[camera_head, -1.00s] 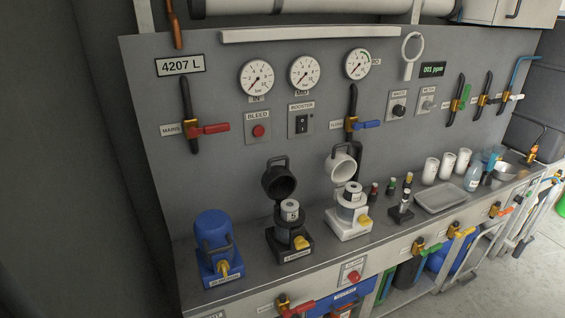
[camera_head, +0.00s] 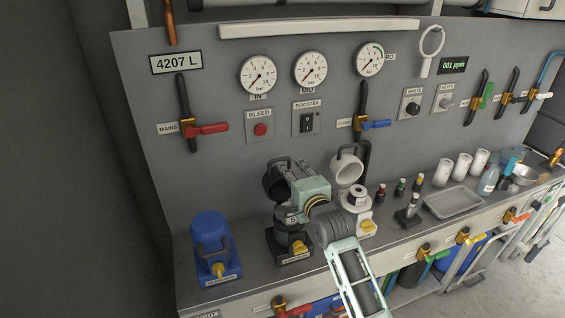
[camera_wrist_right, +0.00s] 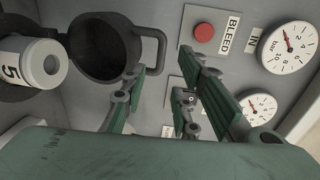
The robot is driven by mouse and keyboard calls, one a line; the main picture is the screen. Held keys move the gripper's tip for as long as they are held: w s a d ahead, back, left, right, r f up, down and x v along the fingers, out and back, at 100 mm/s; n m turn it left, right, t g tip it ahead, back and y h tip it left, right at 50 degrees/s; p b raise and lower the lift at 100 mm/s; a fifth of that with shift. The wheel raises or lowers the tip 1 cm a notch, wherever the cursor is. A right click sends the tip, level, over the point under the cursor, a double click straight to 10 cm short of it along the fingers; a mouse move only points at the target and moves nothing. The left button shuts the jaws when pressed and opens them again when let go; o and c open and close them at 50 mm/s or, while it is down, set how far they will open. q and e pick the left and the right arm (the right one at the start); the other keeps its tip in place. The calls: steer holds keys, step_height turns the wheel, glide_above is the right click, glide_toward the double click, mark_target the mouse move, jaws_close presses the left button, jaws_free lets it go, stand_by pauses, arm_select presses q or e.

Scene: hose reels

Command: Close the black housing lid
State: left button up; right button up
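The black housing (camera_head: 290,245) stands on the bench with its black lid (camera_head: 272,182) swung open and upright at the back. In the right wrist view the round lid (camera_wrist_right: 100,45) shows at the upper left, its hollow side visible and its handle (camera_wrist_right: 152,45) close to the left finger. A white cartridge marked 5 (camera_wrist_right: 42,62) sits in the housing. My right gripper (camera_head: 293,170) is beside the lid, on its right, and hides part of the lid and housing. Its two green-padded fingers (camera_wrist_right: 163,78) are apart with nothing between them. My left gripper is not in view.
A white housing (camera_head: 360,222) with an open lid (camera_head: 347,167) stands close on the right, partly behind my right arm. A blue pump (camera_head: 213,248) stands left. The panel behind carries gauges, the BLEED button (camera_head: 260,129) and the BOOSTER switch (camera_head: 307,123).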

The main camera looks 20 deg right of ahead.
steer(key=shift+w+a+f+p, duration=0.1)
steer(key=shift+w+f+p, duration=0.1)
steer(key=shift+w, duration=1)
steer(key=shift+w+f+p, duration=0.1)
steer(key=shift+w+p, duration=0.1)
steer(key=shift+w, duration=1.05)
steer(key=shift+w+a+f+p, duration=0.1)
steer(key=shift+w+f+p, duration=0.1)
steer(key=shift+w, duration=1)
jaws_close()
